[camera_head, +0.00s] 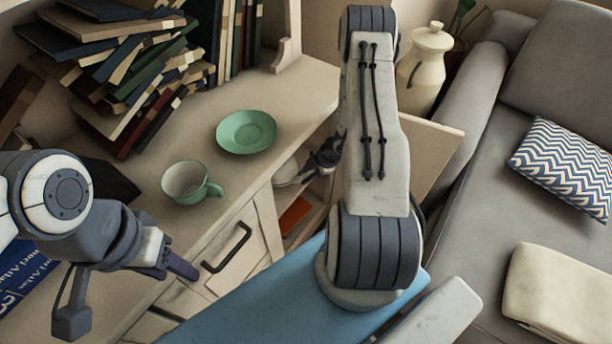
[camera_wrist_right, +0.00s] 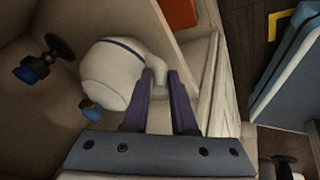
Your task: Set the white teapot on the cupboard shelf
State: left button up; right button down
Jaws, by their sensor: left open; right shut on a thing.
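The white teapot shows in the right wrist view (camera_wrist_right: 112,72) as a rounded white body with a dark blue band, inside the cupboard compartment. My right gripper (camera_wrist_right: 159,76) is shut on a white part sticking out from its side; I cannot tell whether this is handle or spout. In the head view the teapot (camera_head: 287,174) shows as a small white shape in the open cupboard (camera_head: 310,190), beside my right gripper (camera_head: 325,158), partly hidden by my arm. I cannot tell whether it touches the shelf. My left gripper (camera_head: 126,292) is open and empty over the cabinet top's front.
A green cup (camera_head: 188,183), a green saucer (camera_head: 246,132) and piled books (camera_head: 130,75) stand on the cabinet top. A dark item with a blue end (camera_wrist_right: 32,68) is in the compartment. An orange thing (camera_head: 294,215) lies lower. A sofa (camera_head: 480,170) is at right.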

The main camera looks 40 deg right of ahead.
jog(key=c, duration=0.7)
grip_release()
jog(key=p+v, duration=0.3)
jog(key=v, duration=0.9)
